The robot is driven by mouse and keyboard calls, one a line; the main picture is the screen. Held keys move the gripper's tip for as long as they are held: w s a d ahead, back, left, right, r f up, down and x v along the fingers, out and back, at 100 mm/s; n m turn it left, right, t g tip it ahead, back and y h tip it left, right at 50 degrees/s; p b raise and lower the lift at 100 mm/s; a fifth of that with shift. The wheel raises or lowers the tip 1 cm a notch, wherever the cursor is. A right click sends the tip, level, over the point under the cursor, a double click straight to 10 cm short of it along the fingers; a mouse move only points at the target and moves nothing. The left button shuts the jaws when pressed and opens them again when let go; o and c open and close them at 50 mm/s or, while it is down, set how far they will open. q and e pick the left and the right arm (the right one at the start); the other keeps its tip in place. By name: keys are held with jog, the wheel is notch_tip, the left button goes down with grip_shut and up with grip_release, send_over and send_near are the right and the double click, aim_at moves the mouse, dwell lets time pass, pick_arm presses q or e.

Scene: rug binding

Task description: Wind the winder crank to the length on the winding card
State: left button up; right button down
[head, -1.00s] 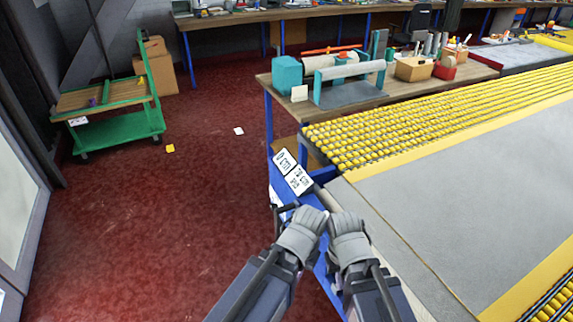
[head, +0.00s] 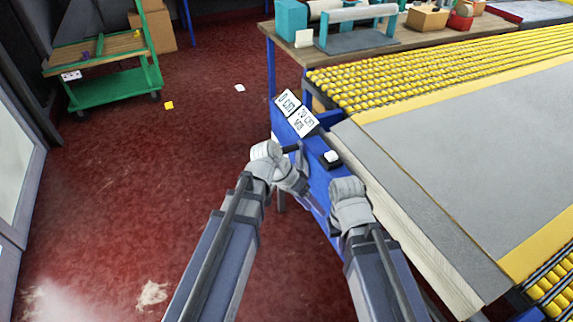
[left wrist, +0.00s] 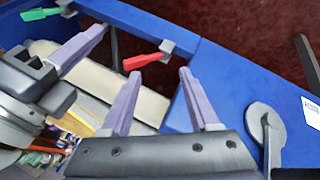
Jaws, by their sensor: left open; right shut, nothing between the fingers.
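Two white cards stand on the blue frame in the head view. The left one reads 0 cm (head: 286,104). The right one reads what looks like 70 cm (head: 306,121), with smaller text below. A dark crank-like handle (head: 293,148) sticks out beside my left wrist. A grey rounded lever (left wrist: 265,128), perhaps the crank, shows at the right of the left wrist view. My left gripper (head: 300,186) is open and empty over the blue frame; its two purple fingers (left wrist: 160,72) are apart. My right gripper (head: 345,205) is shut and empty, its fingertips mostly hidden in the head view.
A red lever (left wrist: 150,60) and a green lever (left wrist: 42,13) are on the blue frame (left wrist: 235,65). A black block with a white top (head: 330,157) is by the grey table (head: 450,150). A green cart (head: 115,95) stands back left.

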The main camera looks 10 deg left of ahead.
pick_arm(q)
jog(key=w+a+f+t+h+b, duration=0.2)
jog(key=w+a+f+h+b, duration=0.1)
jog(key=w+b, duration=0.25)
jog(key=m+t+h+b, duration=0.2)
jog(key=t+h+b, duration=0.3)
jog(key=t+b, duration=0.4)
send_near(298, 147)
jog(key=shift+g, duration=0.4)
jog(key=shift+w+a+f+x, duration=0.1)
jog(key=shift+w+a+x, duration=0.1)
jog(key=shift+x, duration=0.85)
jog(key=shift+w+a+f+x, duration=0.1)
jog(key=shift+w+x, duration=0.05)
jog(key=shift+x, duration=0.9)
jog(key=shift+w+a+f+x, duration=0.1)
jog(key=shift+w+x, duration=0.1)
jog(key=shift+x, duration=0.8)
pick_arm(e)
notch_tip(298, 147, down, 18)
jog(key=shift+r, duration=0.25)
pick_arm(q)
grip_shut()
